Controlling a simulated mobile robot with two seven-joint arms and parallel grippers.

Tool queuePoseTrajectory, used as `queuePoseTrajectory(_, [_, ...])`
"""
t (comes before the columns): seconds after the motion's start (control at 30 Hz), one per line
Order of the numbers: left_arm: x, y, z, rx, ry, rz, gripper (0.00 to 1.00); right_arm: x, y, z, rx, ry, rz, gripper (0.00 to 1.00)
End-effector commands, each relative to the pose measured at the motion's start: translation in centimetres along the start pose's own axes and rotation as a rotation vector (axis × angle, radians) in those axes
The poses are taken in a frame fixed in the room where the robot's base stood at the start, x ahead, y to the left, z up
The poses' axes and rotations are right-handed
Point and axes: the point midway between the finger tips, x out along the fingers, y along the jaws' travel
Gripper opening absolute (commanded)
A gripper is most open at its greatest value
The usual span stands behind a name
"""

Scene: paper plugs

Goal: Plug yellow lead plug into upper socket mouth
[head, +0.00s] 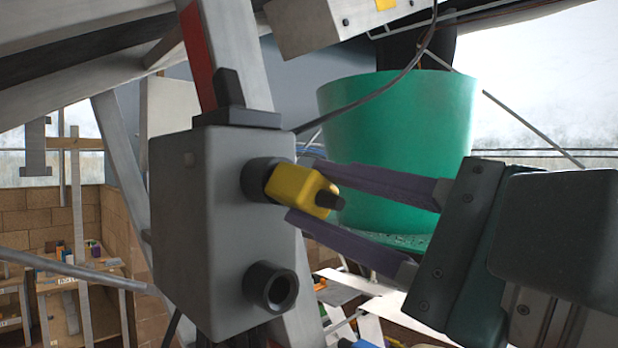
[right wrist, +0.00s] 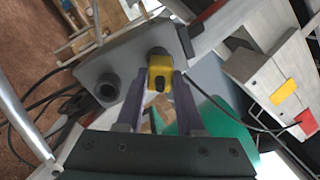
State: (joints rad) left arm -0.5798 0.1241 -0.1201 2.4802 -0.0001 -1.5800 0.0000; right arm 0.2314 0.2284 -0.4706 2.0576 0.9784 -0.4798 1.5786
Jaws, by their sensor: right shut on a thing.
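The yellow lead plug (head: 301,190) is a small block with a black stub at its back end. My right gripper (head: 303,191) is shut on it, one purple finger on each side; the right wrist view shows the yellow plug (right wrist: 160,74) between the fingertips (right wrist: 158,78). The plug's front end meets the dark round upper socket mouth (head: 257,176) on the grey box (head: 180,215). How deep it sits in the mouth cannot be told. The lower socket mouth (head: 272,288) is open and empty; it also shows in the right wrist view (right wrist: 107,90). My left gripper is not in view.
A green tub (head: 400,130) stands behind my right fingers. A grey post (head: 238,55) rises behind the box, and a dark cable (head: 375,92) hangs across the upper middle. A grey rail (head: 75,270) and shelves are at the left.

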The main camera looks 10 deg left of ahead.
Motion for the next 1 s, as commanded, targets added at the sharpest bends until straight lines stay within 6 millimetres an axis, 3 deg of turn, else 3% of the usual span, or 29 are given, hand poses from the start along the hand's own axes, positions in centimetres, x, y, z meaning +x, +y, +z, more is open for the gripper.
queuePoseTrajectory(0.53, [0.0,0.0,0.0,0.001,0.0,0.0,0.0,-0.1,0.0,0.0,0.0,0.0,-0.001,0.0])
queuePoseTrajectory(1.0, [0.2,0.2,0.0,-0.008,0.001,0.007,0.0,-2.7,0.1,-0.1,-0.001,0.002,0.0,0.0])
